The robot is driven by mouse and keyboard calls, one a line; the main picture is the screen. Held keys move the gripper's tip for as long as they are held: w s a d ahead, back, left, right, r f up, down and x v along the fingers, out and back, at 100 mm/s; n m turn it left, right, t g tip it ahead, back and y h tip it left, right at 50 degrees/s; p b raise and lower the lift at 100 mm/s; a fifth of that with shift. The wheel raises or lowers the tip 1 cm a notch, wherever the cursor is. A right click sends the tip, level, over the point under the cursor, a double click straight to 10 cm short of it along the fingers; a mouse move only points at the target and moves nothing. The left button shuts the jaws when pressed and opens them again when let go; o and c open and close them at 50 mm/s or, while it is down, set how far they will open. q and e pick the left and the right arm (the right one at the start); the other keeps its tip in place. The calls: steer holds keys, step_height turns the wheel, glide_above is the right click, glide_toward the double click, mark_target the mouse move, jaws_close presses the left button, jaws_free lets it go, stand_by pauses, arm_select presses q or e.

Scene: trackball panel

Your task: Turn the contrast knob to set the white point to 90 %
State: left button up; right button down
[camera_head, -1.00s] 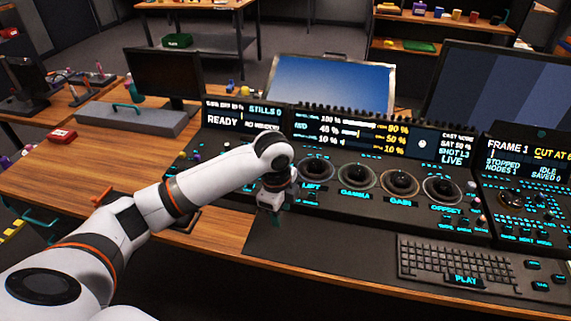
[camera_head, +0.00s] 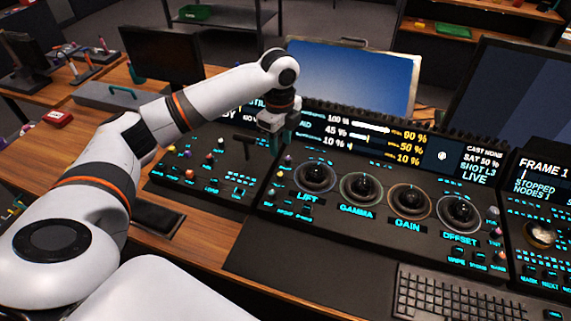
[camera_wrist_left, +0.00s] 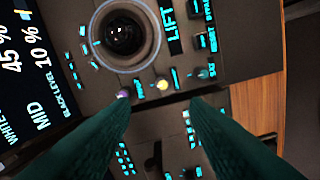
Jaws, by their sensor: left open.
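The control panel (camera_head: 330,218) has a row of small coloured knobs left of the LIFT trackball (camera_head: 315,177). In the left wrist view these are a purple knob (camera_wrist_left: 123,95), a yellow knob (camera_wrist_left: 162,85) and a teal knob (camera_wrist_left: 203,73); their labels are too small to tell which is contrast. The display (camera_head: 365,137) reads 100 %, 45 % and 10 %, with yellow 90 %, 50 % and 10 % beside them. My left gripper (camera_head: 277,148) is open and empty above the panel's left edge. Its fingertips (camera_wrist_left: 160,102) frame the yellow knob, apart from it; the purple knob shows by one tip.
A panel with several knobs and a T-bar (camera_head: 242,145) lies to the left. More trackballs, GAMMA, GAIN and OFFSET (camera_head: 460,213), run to the right. A keyboard (camera_head: 450,295) is in front. A blue screen (camera_head: 350,78) stands behind.

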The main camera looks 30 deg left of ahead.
arm_select(q)
glide_above(280, 174)
step_height(280, 174, down, 5)
steer(key=shift+s+f, duration=0.1)
steer(key=shift+s, duration=0.05)
step_height(280, 174, down, 4)
steer(key=shift+f, duration=0.75)
arm_select(e)
steer(key=shift+s+r, duration=0.1)
steer(key=shift+s, duration=0.6)
arm_select(q)
steer(key=shift+c, duration=0.5)
jaws_close()
arm_select(e)
steer(key=shift+s+r, duration=0.1)
steer(key=shift+s, duration=0.1)
